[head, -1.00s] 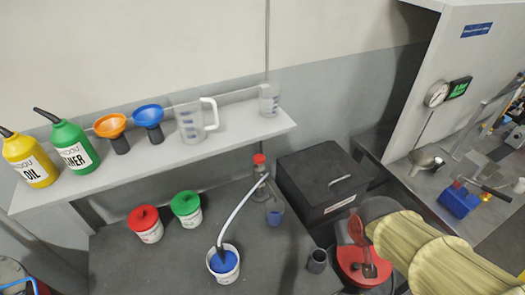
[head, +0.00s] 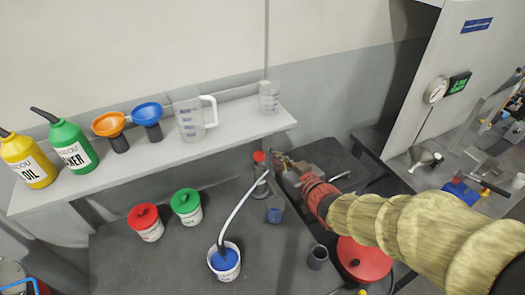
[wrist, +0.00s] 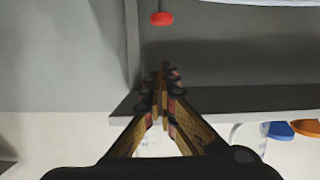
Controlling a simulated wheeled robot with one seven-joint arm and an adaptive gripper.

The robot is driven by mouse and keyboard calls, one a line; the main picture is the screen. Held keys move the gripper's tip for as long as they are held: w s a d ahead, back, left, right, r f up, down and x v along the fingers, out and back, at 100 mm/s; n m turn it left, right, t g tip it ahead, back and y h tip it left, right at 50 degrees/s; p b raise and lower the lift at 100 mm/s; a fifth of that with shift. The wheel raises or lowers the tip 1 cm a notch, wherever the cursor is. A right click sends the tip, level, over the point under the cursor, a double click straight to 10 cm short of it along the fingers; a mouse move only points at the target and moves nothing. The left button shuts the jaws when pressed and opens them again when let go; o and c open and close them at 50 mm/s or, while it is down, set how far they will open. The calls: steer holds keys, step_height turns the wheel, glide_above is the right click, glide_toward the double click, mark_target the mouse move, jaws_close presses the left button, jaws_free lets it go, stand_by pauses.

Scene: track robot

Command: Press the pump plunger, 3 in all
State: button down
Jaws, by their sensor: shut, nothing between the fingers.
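The pump plunger has a red knob (head: 259,156) on top of the grey pump (head: 261,187), which stands on the dark bench. A pale hose (head: 240,212) runs from the pump to a white bucket (head: 225,268) of blue liquid. My gripper (head: 279,160) is shut and empty, just right of the red knob in the head view; whether it touches cannot be told there. In the wrist view the red knob (wrist: 162,18) shows beyond the shut fingertips (wrist: 165,68), with a gap between them in the picture. My arm covers part of the black box.
A small cup (head: 275,213) stands beside the pump. The shelf (head: 235,137) with jugs, funnels and bottles runs behind and above it. The black box (head: 345,165) is at right. A red-lidded tub (head: 150,224) and green-lidded tub (head: 187,206) stand left.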

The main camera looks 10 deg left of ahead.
steer(key=shift+r, duration=0.15)
steer(key=b, duration=0.2)
glide_above(263, 158)
step_height(263, 158, down, 5)
steer(key=shift+a+r, duration=0.1)
steer(key=shift+r, duration=0.05)
steer(key=shift+f, duration=0.9)
